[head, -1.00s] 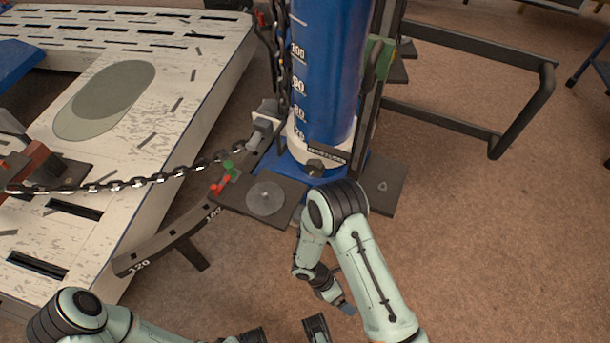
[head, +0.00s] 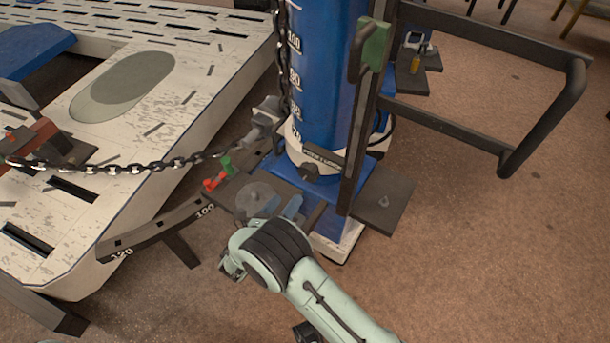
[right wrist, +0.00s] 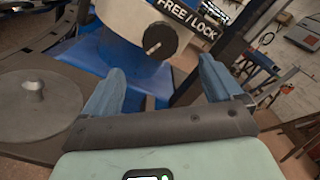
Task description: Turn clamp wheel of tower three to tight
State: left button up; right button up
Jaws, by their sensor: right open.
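A blue tower (head: 318,75) with a white number scale stands in the upper middle of the head view. A dark round knob (head: 310,172) sits on its white lower collar under a dark label. In the right wrist view this knob (right wrist: 160,39) has a white mark, and the label (right wrist: 190,15) reads FREE / LOCK. My right gripper (right wrist: 160,87) is open and empty. Its two blue fingers point toward the tower, apart from the knob, which shows above and between them. In the head view my arm partly hides this gripper. My left gripper does not show clearly.
A grey disc on a dark plate (right wrist: 35,95) lies left of my right gripper. A chain (head: 150,170) runs from the tower to the white slotted bench (head: 55,210). A dark upright post (head: 362,120) and rail frame (head: 500,155) stand right of the tower.

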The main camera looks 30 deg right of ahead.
aim_at(306, 175)
jog(key=b+x, duration=0.1)
jog(key=x, duration=1.1)
jog(key=shift+s+f+b, duration=0.1)
jog(key=shift+b, duration=0.2)
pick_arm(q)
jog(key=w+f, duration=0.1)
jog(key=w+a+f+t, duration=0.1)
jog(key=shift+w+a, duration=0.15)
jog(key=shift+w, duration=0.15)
pick_arm(e)
jog(key=c, duration=1)
